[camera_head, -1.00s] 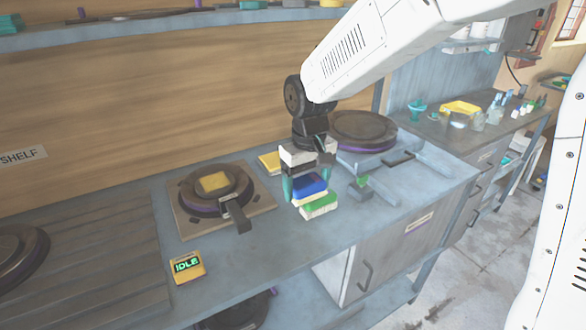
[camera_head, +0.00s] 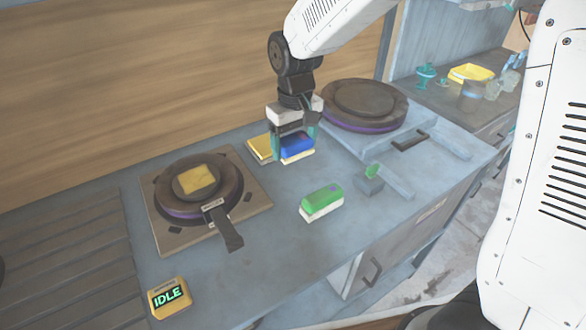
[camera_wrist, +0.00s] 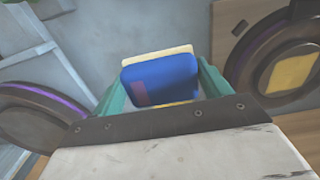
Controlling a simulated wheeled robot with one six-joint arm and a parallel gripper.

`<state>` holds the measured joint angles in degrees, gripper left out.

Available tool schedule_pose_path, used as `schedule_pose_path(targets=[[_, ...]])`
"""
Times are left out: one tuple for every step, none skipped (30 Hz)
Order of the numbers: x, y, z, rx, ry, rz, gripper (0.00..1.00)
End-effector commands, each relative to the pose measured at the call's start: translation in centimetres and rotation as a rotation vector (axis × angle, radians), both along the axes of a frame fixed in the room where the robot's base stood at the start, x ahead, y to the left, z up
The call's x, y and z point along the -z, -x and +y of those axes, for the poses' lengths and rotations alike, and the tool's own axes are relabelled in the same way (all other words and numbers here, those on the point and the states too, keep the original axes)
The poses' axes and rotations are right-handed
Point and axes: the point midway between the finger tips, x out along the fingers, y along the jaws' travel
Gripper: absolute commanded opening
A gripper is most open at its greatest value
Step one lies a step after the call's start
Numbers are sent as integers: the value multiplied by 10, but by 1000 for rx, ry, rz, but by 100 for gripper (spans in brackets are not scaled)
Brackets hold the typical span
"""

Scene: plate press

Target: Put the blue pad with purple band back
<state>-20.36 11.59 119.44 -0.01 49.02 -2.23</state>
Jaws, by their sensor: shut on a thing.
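The blue pad (camera_head: 297,144) with a pale yellow underside is between the teal fingers of my gripper (camera_head: 294,146), which is shut on it. In the wrist view the blue pad (camera_wrist: 162,80) fills the space between the fingers, with a small purplish patch on its left part. A pale yellow edge (camera_wrist: 155,53) shows behind it. In the head view it is close beside a yellow pad (camera_head: 260,148) on the counter. I cannot tell whether it touches the counter. A green pad with a white base (camera_head: 321,201) lies in front, apart from my gripper.
A round press with a yellow square on top (camera_head: 196,181) and a front handle stands left. A display reading IDLE (camera_head: 168,297) is at the front left. A larger round plate (camera_head: 363,103) with a tray and handle is at right. The counter's middle (camera_head: 270,225) is clear.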

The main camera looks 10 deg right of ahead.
Motion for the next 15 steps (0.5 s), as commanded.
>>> schedule_pose_path(targets=[[12,1,-1,0,2,5,58],[18,1,-1,0,2,6,58],[25,1,-1,1,2,4,58],[29,1,-1,0,2,4,58],[33,1,-1,0,1,3,58],[37,0,0,0,1,2,58],[39,0,0,0,1,2,58],[41,0,0,0,1,2,58],[43,0,0,0,0,1,58],[46,0,0,-1,0,1,58],[48,1,0,-1,0,1,58],[53,1,0,-1,1,3,58],[57,1,1,-2,2,4,58],[62,1,1,-2,2,4,58],[68,1,1,-2,2,4,58]])
